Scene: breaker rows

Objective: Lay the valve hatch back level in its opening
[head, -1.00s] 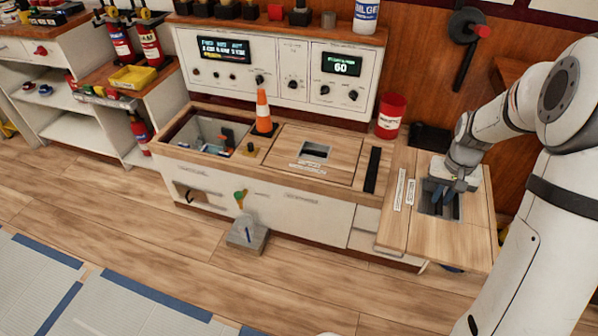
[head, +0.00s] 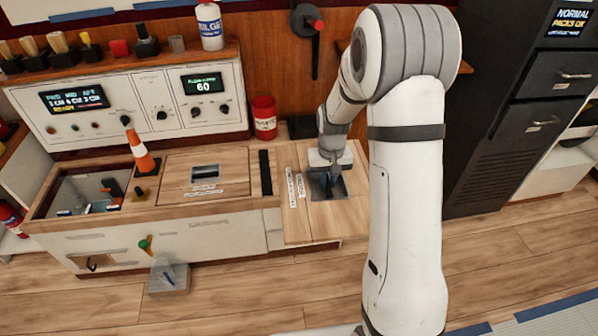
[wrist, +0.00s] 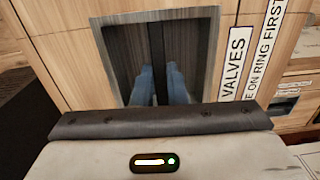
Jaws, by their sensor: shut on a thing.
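The valve hatch (head: 345,218) is a wooden panel at the right end of the low bench, with a grey recessed pull. It looks about flat with the bench top, but I cannot tell whether it is fully level. My gripper (head: 329,190) points down into the recess. In the wrist view its blue fingers (wrist: 158,78) reach inside the grey recess (wrist: 118,60), along a dark bar (wrist: 157,40). They are shut on the hatch's pull, whose gripped part is mostly hidden. A label (wrist: 234,60) reading "VALVES" lies beside the hatch.
Left along the bench are a black strip (head: 265,172), a second hatch (head: 225,185) and an open bin (head: 75,207). An orange cone (head: 142,157) stands by the bin. A red can (head: 264,118) is behind. A grey block (head: 168,278) stands on the floor in front.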

